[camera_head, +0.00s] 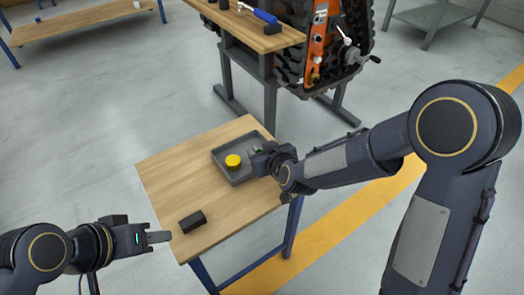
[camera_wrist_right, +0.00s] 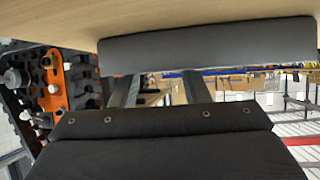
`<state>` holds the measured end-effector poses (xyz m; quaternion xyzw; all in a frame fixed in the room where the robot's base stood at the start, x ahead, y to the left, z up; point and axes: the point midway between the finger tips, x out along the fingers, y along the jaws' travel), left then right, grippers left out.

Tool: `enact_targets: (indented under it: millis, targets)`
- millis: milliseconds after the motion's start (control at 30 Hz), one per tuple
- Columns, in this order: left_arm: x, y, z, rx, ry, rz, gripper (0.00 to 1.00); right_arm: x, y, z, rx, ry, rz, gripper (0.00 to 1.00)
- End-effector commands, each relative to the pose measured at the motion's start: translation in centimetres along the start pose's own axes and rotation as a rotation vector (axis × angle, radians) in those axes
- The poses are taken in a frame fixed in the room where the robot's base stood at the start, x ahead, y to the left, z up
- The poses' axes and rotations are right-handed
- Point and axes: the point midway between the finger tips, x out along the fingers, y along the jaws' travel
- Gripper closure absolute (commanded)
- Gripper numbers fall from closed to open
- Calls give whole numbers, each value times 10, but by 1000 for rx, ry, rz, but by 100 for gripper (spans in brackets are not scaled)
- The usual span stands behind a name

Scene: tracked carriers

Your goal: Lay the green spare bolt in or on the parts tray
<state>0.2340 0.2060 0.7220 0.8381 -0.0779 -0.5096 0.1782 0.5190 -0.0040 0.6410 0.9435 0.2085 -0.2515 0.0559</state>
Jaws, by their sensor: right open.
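The grey parts tray (camera_head: 222,159) lies on the small wooden table, with a yellow round piece (camera_head: 233,161) inside it. My right gripper (camera_head: 257,152) is at the tray's right side, low over its rim. In the right wrist view its two fingers (camera_wrist_right: 160,88) stand apart with no bolt visible between them, and a grey wall (camera_wrist_right: 205,42), apparently the tray's, lies beyond them. A small greenish spot shows by this gripper in the head view; I cannot tell whether it is the green bolt. My left gripper (camera_head: 160,237) is off the table's left front corner, seen side-on, with no held object visible.
A black block (camera_head: 192,222) lies near the front of the small table (camera_head: 170,185). A workbench (camera_head: 245,32) with a blue-handled tool (camera_head: 262,15) and a tracked orange machine (camera_head: 320,45) stand behind. The table's left part is clear.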

Motion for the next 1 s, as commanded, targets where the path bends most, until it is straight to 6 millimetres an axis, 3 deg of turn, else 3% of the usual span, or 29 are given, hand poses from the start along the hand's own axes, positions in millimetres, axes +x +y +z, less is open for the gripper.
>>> enact_targets:
  millis: [167,533,1000]
  targets:
    - [-4,2,-2,0,0,0,64,-13,0,-2,0,1,0,58]
    - [-15,7,-8,0,0,0,64,-71,0,-2,0,1,1,58]
    - [-16,7,-8,0,0,0,64,-78,0,0,0,0,0,58]
